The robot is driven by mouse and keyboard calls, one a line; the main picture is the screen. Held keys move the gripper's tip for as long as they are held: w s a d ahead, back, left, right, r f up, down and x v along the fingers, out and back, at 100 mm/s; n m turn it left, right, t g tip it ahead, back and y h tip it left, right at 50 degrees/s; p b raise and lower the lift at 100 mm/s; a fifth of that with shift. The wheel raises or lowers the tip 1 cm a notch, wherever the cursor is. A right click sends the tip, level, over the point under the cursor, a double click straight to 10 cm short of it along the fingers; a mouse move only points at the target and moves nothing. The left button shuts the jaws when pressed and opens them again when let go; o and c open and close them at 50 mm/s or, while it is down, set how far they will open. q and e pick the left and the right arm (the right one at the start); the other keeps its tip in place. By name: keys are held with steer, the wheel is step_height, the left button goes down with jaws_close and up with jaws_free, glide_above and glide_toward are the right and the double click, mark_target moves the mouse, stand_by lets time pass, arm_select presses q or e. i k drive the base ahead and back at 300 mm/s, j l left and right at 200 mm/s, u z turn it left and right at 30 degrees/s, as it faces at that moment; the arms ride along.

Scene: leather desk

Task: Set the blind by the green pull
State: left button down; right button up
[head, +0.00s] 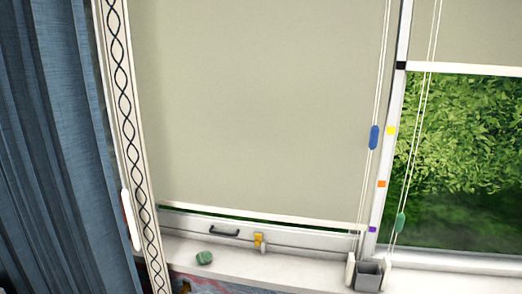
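The green pull (399,222) hangs low on the looped cords in front of the right window. The right blind (470,32) is pale and mostly raised; its white bottom bar (465,68) is about level with the black mark (401,65) on the frame. A blue pull (374,137) hangs higher on the left cords. The left blind (255,100) is lowered; its bottom bar (260,215) ends near the purple mark (372,229). Yellow (391,130) and orange (381,184) marks lie between. Neither of my grippers shows.
A green lump (204,257) and a grey holder (369,274) are on the white sill. A dark handle (224,232) and a yellow piece (259,240) are on the lower left frame. A blue curtain (45,150) and a patterned strip (125,110) fill the left.

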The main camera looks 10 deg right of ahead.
mark_target(400, 217)
steer(key=z, duration=1.45)
